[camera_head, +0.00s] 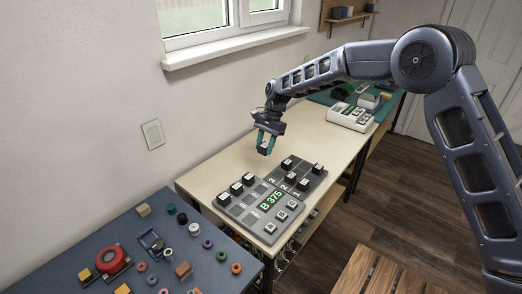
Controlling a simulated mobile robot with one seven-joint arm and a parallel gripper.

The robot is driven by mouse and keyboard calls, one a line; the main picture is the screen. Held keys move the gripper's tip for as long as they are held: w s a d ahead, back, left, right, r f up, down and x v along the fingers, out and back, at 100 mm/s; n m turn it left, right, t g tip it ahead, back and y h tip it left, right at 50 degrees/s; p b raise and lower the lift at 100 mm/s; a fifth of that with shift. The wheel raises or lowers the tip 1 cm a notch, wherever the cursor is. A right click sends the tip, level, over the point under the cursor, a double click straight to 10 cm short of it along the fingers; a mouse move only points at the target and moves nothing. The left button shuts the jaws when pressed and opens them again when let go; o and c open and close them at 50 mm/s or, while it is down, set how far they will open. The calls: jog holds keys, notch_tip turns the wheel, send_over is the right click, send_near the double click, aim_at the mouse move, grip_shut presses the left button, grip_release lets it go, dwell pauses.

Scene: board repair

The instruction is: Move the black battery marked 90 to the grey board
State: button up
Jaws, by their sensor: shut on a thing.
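My gripper (266,141) is shut on a small dark block with a pale face, which looks like a black battery (264,150). Its marking is too small to read. It is held above the cream table, behind the boards and apart from them. The grey board (236,212) with a green "B 375" display lies on the table, nearer the camera. Black batteries stand along its left side, and several grey blocks with pale tops sit along its right side. Which battery is marked 90 cannot be read.
A darker board (308,188) numbered 1, 2, 3 adjoins the grey board and bears several black batteries. A white device (350,117) stands at the table's far end. A blue table (115,225) with loose small parts is at the lower left. The cream table (215,165) is bare left of the boards.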

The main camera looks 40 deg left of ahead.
send_over(298, 173)
notch_tip(298, 173, down, 11)
jog(key=shift+f, duration=4.3)
jog(key=shift+f, duration=0.5)
jog(key=o, duration=1.1)
jog(key=shift+w+r, duration=0.1)
jog(key=v, duration=1)
jog(key=shift+r, duration=0.25)
jog(key=shift+w, duration=0.15)
